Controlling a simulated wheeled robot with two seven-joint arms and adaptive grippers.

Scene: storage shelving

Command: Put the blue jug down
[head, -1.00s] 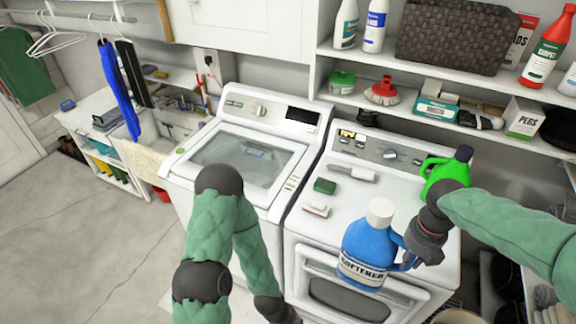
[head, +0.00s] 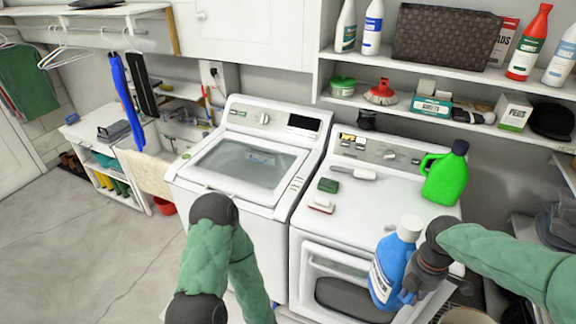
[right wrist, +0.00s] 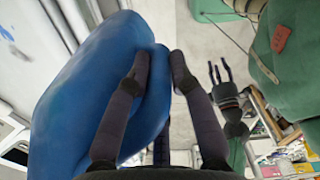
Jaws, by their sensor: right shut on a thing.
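The blue jug (head: 392,262) with a white cap hangs in the air in front of the right-hand machine's front, slightly tilted, its label facing left. My right gripper (head: 410,292) is shut on the jug at its handle side. In the right wrist view the blue jug (right wrist: 85,85) fills the left, and the right gripper's fingers (right wrist: 160,68) close around its handle. My left gripper (right wrist: 220,72) shows in the right wrist view with its two fingers apart and empty.
The right-hand machine's top (head: 375,215) bears a green jug (head: 445,175), a green sponge (head: 328,185), a small red-and-white brush (head: 321,205) and a white-handled brush (head: 352,173). Its front right area is clear. A washer (head: 240,165) stands left; shelves (head: 450,65) hang behind.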

